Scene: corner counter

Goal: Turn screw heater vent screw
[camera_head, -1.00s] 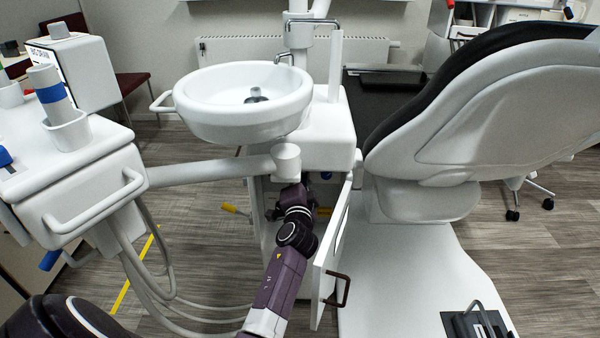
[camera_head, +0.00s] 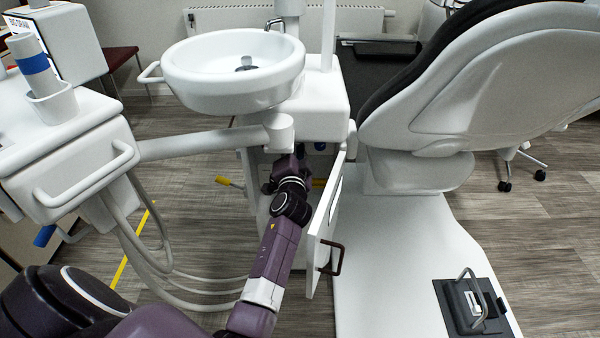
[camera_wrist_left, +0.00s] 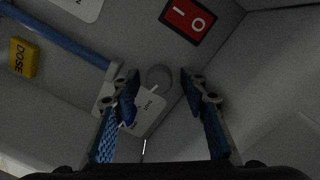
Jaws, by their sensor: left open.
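In the left wrist view a small round grey screw (camera_wrist_left: 160,76) sits on a grey panel, beside a white label (camera_wrist_left: 149,114) with small print, partly covered by a finger. My left gripper (camera_wrist_left: 160,82) is open, its two blue-padded fingers apart on either side of the screw. I see nothing between the pads, and I cannot tell how far the tips are from the panel. In the head view my left arm reaches into the open cabinet under the basin, where its gripper is hidden. My right gripper is not in view.
A red rocker switch (camera_wrist_left: 187,18), a yellow DOSE tag (camera_wrist_left: 23,57) and a blue pipe (camera_wrist_left: 65,35) lie near the fingers. The open cabinet door (camera_head: 323,222) stands just right of my arm. The basin (camera_head: 235,75) overhangs it; hoses (camera_head: 150,262) hang to the left.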

